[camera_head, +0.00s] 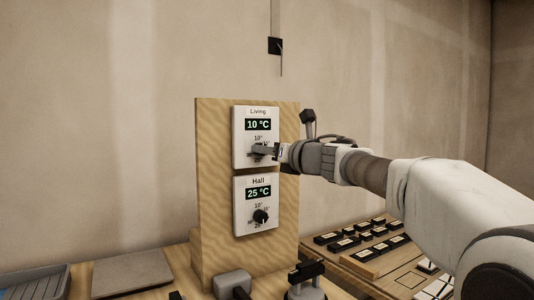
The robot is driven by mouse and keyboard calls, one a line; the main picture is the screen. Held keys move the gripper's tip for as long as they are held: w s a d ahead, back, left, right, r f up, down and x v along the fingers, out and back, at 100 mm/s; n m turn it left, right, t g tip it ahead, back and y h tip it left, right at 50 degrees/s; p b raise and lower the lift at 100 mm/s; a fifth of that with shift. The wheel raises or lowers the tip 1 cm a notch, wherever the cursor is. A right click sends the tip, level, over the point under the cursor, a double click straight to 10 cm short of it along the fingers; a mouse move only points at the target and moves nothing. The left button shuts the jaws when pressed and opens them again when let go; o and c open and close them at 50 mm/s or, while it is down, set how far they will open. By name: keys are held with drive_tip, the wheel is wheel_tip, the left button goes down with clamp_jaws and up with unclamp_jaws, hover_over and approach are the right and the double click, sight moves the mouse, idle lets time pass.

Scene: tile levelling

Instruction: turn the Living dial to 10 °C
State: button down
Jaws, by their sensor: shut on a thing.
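The Living thermostat (257,112) is the upper white unit on an upright wooden board (216,160). Its green display (258,125) reads 10 °C. My gripper (258,151) is shut on the Living dial, coming in from the right. The gripper hides most of the dial, so its pointer cannot be seen. The Hall thermostat (243,213) is just below, with its display (258,193) at 25 °C and a black dial (261,216) that is free of the gripper.
A grey slab (130,271) and a blue-grey tray (35,282) lie at the left. Several black blocks (343,244) sit on a wooden rack at the right, below my arm. A black-handled item (307,277) stands in front of the board. The wall behind is mostly bare.

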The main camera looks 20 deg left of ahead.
idle(0.4)
drive_tip(key=shift+c, duration=2.3)
unclamp_jaws()
drive_tip(key=shift+d, duration=0.1)
drive_tip(key=v, duration=1.7)
drive_tip(key=shift+b, duration=0.35)
drive_tip(key=shift+s+d+f, duration=0.1)
drive_tip(key=shift+s, duration=0.05)
